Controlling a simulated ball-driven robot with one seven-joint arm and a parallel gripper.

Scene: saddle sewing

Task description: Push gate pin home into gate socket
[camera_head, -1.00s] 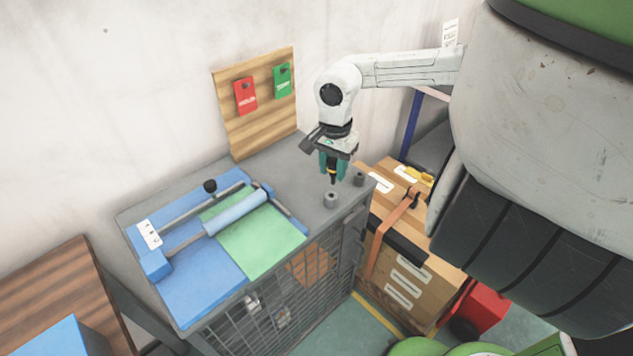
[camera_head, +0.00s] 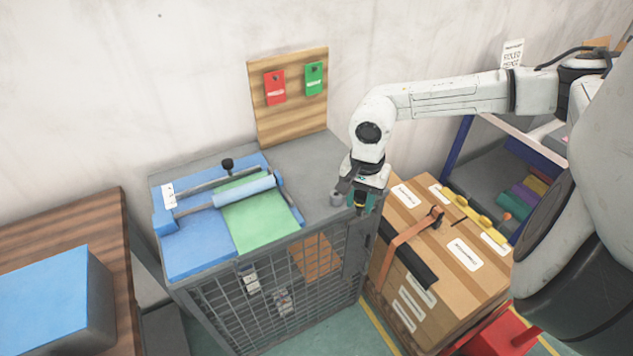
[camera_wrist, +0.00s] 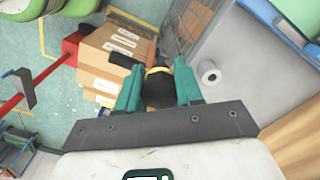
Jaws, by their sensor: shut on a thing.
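My gripper (camera_head: 362,200) is shut on a dark pin with a yellow band, held between its teal fingers. In the wrist view the pin (camera_wrist: 159,90) points away from me and its tip is hard to make out. In the head view my gripper is low at the right front corner of the grey mesh cabinet (camera_head: 300,158). A short grey cylinder (camera_head: 337,199) stands on the cabinet top just left of my gripper. In the wrist view this cylinder (camera_wrist: 209,72) shows a round hole, apart from the pin. I cannot tell whether the pin is in a socket; my gripper hides that spot.
A blue and green board with a roller (camera_head: 244,191) lies on the cabinet top. A wooden board with red and green tags (camera_head: 290,97) stands behind. Strapped cardboard boxes (camera_head: 440,255) stand close on the right. The mesh front (camera_head: 280,290) lies below.

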